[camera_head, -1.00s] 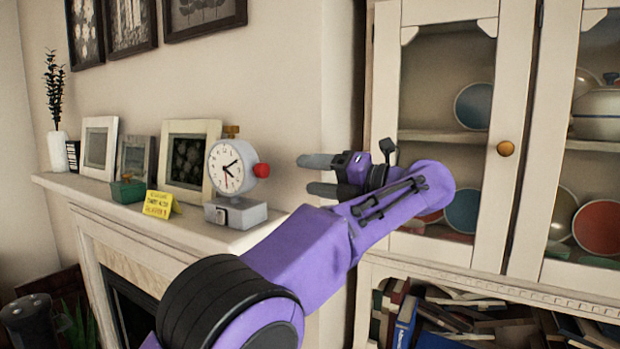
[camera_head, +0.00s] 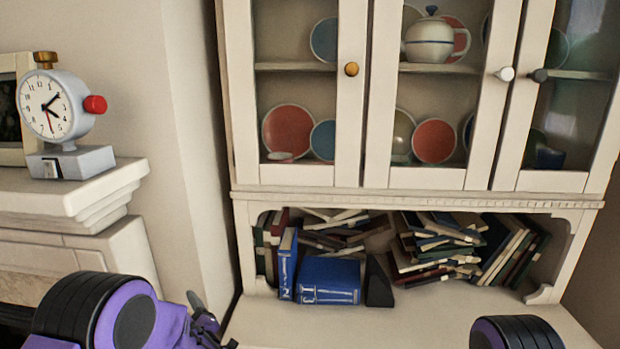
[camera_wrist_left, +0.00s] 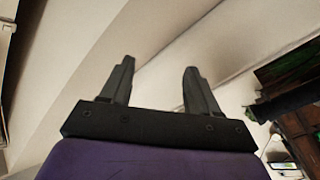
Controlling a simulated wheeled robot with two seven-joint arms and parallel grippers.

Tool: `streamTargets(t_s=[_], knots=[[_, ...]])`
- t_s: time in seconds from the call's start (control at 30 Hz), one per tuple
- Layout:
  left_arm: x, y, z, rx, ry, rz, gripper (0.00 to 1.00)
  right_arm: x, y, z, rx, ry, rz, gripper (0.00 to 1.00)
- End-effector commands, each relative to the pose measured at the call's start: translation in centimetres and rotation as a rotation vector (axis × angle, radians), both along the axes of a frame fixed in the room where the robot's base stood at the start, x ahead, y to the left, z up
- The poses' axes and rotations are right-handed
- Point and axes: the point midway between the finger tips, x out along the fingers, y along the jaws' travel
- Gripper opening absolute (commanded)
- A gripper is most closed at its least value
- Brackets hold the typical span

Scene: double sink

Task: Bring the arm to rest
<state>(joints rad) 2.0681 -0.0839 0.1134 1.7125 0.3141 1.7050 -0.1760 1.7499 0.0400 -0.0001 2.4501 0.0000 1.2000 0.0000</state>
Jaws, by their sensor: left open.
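My left arm, purple with a black joint, is folded low at the lower left of the head view. Only part of my left gripper (camera_head: 207,322) shows there, at the bottom edge, and its fingertips are not clear. In the left wrist view my left gripper (camera_wrist_left: 159,68) has its two dark fingers apart, with nothing between them. Pale flat surfaces lie behind them. Only a black and purple joint of my right arm shows at the bottom right of the head view; its gripper is outside the picture.
A white clock (camera_head: 54,110) with a red knob stands on the mantel shelf (camera_head: 95,187) at left. A cream cabinet (camera_head: 300,178) holds plates and a teapot (camera_head: 432,40) behind glass. Books (camera_head: 325,280) lean in its open shelf. The cabinet's lower top (camera_head: 400,318) is largely bare.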

Motion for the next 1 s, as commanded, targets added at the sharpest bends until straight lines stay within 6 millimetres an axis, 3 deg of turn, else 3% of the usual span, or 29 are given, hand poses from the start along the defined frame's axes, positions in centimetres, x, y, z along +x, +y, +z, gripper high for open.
streamTargets(t_s=[0.03,0.17,0.2,0.27,0.4,0.5,0.63,0.73,1.0], knots=[[-2.2,0.4,-4.8,0.009,0.122,-0.038,0.61,0.0,0.0,-0.9,0.000,0.000,0.000,0.43],[-9.1,0.8,-14.5,0.004,0.432,-0.147,0.61,0.0,0.0,-2.0,0.000,0.000,0.000,0.43],[-11.7,0.8,-17.1,-0.005,0.527,-0.177,0.61,0.0,0.0,-2.4,0.000,0.000,0.000,0.43],[-15.9,0.9,-20.7,-0.024,0.669,-0.222,0.61,0.0,0.0,-2.9,0.000,0.000,0.000,0.43],[-26.8,0.7,-26.8,-0.092,0.991,-0.312,0.61,0.0,0.0,-3.9,0.000,0.000,0.000,0.43],[-33.5,0.4,-28.7,-0.147,1.174,-0.358,0.61,0.0,0.0,-4.5,0.000,0.000,0.000,0.43],[-39.0,-0.2,-29.4,-0.198,1.318,-0.391,0.61,0.0,0.0,-4.8,0.000,0.000,0.000,0.43],[-40.5,-0.3,-29.4,-0.214,1.356,-0.400,0.61,0.0,0.0,-4.8,0.000,0.000,0.000,0.43],[-40.5,-0.3,-29.4,-0.214,1.356,-0.400,0.61,0.0,0.0,-4.8,0.000,0.000,0.000,0.43]])
